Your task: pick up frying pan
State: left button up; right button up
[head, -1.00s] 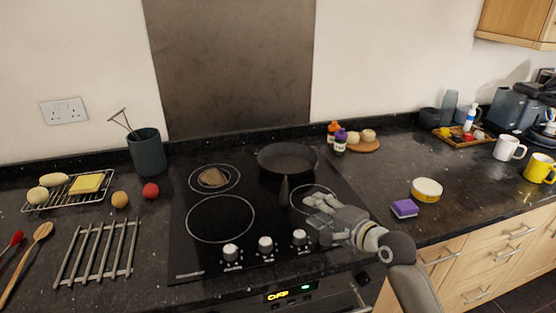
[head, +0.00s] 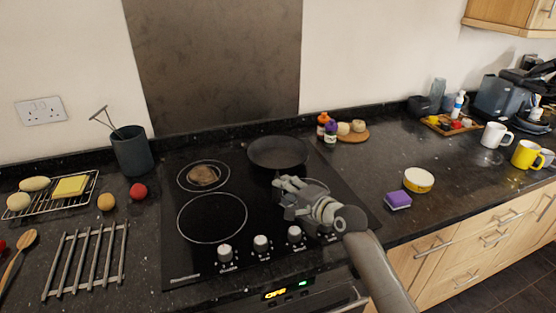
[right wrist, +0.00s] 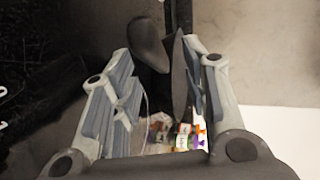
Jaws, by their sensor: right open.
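The black frying pan (head: 278,152) rests on the back right of the black hob, and its handle is mostly hidden behind my right gripper in the head view. My right gripper (head: 282,190) is open just in front of the pan, over the handle area. In the right wrist view the open fingers (right wrist: 166,80) stand either side of a dark handle-like shape (right wrist: 150,46). I cannot tell whether they touch it. My left gripper is not in view.
The hob (head: 196,256) has knobs along its front and a brown piece of food (head: 203,175) at back left. Spice bottles (head: 330,132) stand right of the pan. A purple sponge (head: 398,201) and round yellow-white tub (head: 419,180) lie to the right. A metal rack (head: 88,262) is left.

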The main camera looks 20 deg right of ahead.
jog(key=shift+x, duration=1.8)
grip_shut()
jog(key=shift+d+r, duration=0.1)
